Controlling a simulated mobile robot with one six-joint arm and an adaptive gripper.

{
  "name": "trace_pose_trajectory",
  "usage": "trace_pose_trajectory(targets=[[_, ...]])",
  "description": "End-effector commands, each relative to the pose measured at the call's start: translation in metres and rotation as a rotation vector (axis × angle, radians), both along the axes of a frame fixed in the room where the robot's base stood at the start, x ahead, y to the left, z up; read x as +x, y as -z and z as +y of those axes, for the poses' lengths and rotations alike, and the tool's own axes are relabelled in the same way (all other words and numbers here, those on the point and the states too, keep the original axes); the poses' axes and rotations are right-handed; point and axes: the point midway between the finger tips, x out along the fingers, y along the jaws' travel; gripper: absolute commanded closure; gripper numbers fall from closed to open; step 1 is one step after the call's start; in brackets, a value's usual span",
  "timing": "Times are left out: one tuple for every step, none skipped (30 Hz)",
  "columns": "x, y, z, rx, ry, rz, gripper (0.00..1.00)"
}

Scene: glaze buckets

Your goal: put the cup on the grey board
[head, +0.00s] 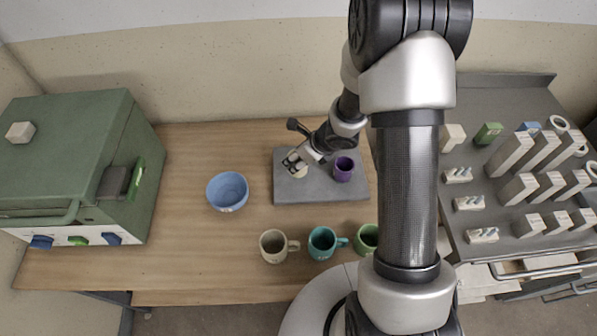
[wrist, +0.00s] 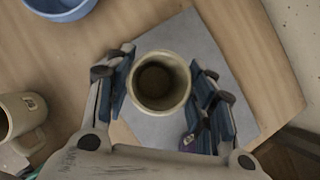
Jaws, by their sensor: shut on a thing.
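My gripper (head: 299,164) is over the grey board (head: 300,192), at its left part. It is shut on a cream cup (head: 297,172), with one finger on each side. In the wrist view the cup (wrist: 160,80) is upright between the fingers, its round mouth facing the camera, and looks empty. The grey board (wrist: 185,42) lies beneath it. I cannot tell whether the cup's base touches the board. A purple cup (head: 343,169) stands on the board just right of my gripper.
A blue bowl (head: 228,191) stands left of the board. A beige mug (head: 273,245), a teal mug (head: 322,242) and a green mug (head: 367,238) stand along the front. A green kiln-like box (head: 85,160) is at left, a grey rack of blocks (head: 500,85) at right.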

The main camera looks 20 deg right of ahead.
Motion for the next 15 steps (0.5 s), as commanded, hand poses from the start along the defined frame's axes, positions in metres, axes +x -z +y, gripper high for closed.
trace_pose_trajectory(targets=[[0.001, 0.003, 0.000, 0.001, -0.001, -0.002, 0.79], [0.001, 0.005, 0.000, 0.000, 0.000, -0.002, 0.79], [0.001, 0.009, 0.000, 0.000, 0.000, -0.002, 0.79], [0.001, 0.013, 0.000, 0.002, 0.001, -0.001, 0.79], [0.000, 0.018, 0.000, 0.001, 0.000, -0.001, 0.79], [0.000, 0.026, 0.000, 0.000, 0.001, 0.000, 0.79], [0.000, 0.031, 0.000, 0.000, 0.001, 0.000, 0.79], [0.000, 0.035, 0.000, 0.001, 0.001, -0.001, 0.79], [0.001, 0.040, 0.000, 0.001, 0.001, -0.001, 0.79], [0.000, 0.043, 0.000, 0.001, 0.000, -0.001, 0.79], [0.001, 0.045, 0.000, 0.001, 0.000, -0.001, 0.79], [0.001, 0.047, 0.000, 0.000, 0.000, -0.001, 0.79], [0.001, 0.047, 0.000, 0.000, 0.001, -0.003, 0.79], [0.001, 0.047, 0.000, -0.001, 0.000, -0.003, 0.79], [0.001, 0.046, 0.000, -0.001, 0.000, -0.003, 0.79]])
